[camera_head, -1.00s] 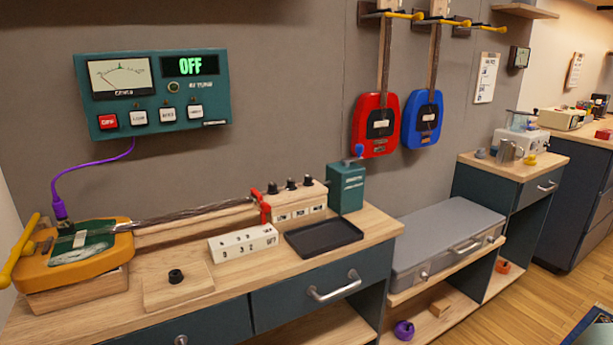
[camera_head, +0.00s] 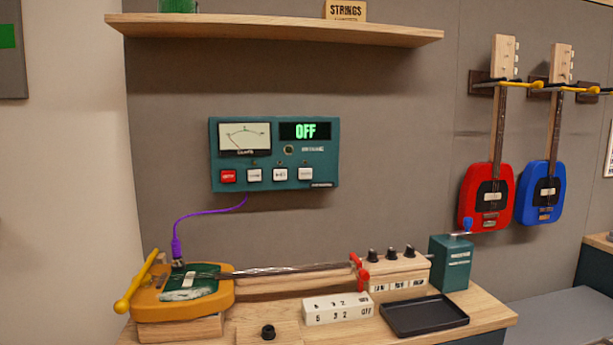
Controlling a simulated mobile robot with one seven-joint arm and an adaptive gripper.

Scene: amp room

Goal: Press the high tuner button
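A teal tuner box (camera_head: 274,185) hangs on the grey wall, left of the picture's middle. My gripper is not in view.
Below, a bench (camera_head: 485,309) carries a yellow guitar (camera_head: 150,302) joined to a purple cable (camera_head: 211,210), a switch block (camera_head: 339,308), a black tray (camera_head: 424,315) and a teal box (camera_head: 450,265). A shelf (camera_head: 275,29) juts above. The wall around the tuner is clear.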

